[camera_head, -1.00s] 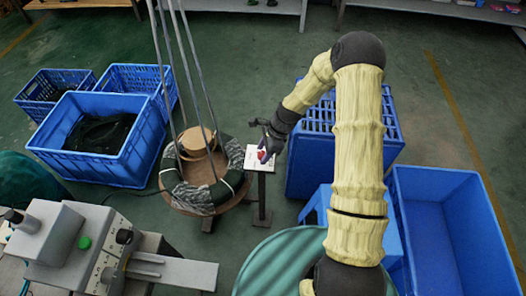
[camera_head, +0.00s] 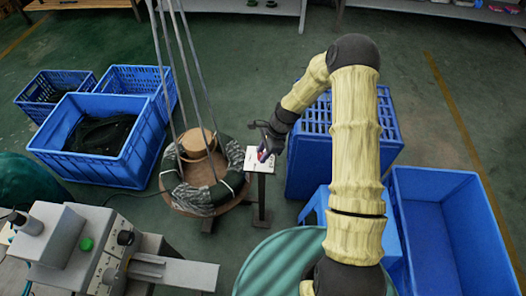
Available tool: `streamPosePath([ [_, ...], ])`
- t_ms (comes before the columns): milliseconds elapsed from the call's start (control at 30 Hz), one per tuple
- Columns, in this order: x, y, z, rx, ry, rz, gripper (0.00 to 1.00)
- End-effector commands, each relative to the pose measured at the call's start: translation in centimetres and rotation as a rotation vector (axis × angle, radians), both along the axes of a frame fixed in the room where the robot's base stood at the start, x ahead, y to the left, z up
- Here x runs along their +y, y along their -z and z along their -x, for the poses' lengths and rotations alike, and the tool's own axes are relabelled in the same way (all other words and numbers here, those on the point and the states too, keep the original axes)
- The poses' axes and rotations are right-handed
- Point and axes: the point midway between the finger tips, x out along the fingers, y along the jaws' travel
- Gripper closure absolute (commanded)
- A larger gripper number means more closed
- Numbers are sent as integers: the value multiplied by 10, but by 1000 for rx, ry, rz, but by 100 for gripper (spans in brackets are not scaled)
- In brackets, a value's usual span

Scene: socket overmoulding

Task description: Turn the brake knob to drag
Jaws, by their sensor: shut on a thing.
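A small white plate (camera_head: 258,166) tops a dark post beside the round reel stand. The brake knob (camera_head: 263,155) sits on this plate, a small dark and reddish shape mostly hidden by my gripper. My gripper (camera_head: 264,149) reaches in from the right and is shut on the knob. The fingers are small and dark here, and the knob's exact angle and the markings on the plate are too small to read.
The reel stand (camera_head: 238,196) carries a dark cable coil, with tall rods rising from it. Blue crates stand at left (camera_head: 135,152) and right (camera_head: 440,215). A grey machine (camera_head: 75,245) fills the lower left. Green floor lies open behind the post.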

Motion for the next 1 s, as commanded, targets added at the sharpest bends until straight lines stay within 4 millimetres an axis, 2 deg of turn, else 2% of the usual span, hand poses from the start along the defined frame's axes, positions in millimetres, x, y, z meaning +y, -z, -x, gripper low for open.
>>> streamPosePath([
  [1000,5,-1,-6,-6,-839,3,94],
])
